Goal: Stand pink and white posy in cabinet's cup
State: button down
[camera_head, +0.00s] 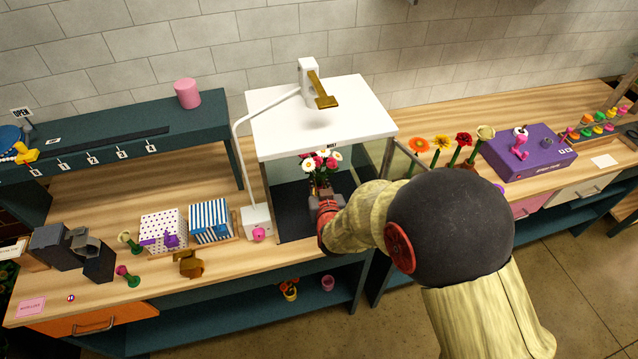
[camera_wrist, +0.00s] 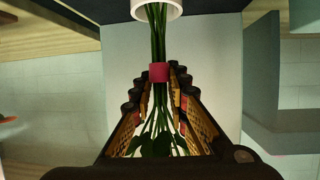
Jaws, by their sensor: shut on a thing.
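The pink and white posy (camera_head: 322,163) is upright inside the white-topped cabinet (camera_head: 322,117), its blooms showing above my gripper (camera_head: 327,205). In the wrist view my gripper (camera_wrist: 160,105) is shut around the posy's green stems (camera_wrist: 158,45), near a red band (camera_wrist: 160,72). The white rim of the cup (camera_wrist: 172,12) shows at the top edge of that view, and the stems run to it. The stem ends are hidden, and I cannot tell how deep they reach. In the head view the cup is hidden behind my gripper and arm.
The cabinet's front is open, with a post (camera_head: 384,165) at its right. A white lamp base (camera_head: 257,222) with a pink knob stands left of it. Striped (camera_head: 211,221) and dotted (camera_head: 163,228) boxes lie further left. Several single flowers (camera_head: 442,142) stand to the right.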

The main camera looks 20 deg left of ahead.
jog(key=shift+f+b, duration=1.1)
jog(key=shift+b, duration=0.15)
dwell(0.3)
jog(key=c, duration=1.7)
grip_release()
jog(key=shift+o, duration=0.4)
jog(key=o, duration=0.5)
jog(key=shift+o, duration=0.2)
jog(key=shift+s, duration=0.1)
jog(key=p+v, duration=0.2)
jog(key=v, duration=0.7)
jog(key=shift+p, duration=0.3)
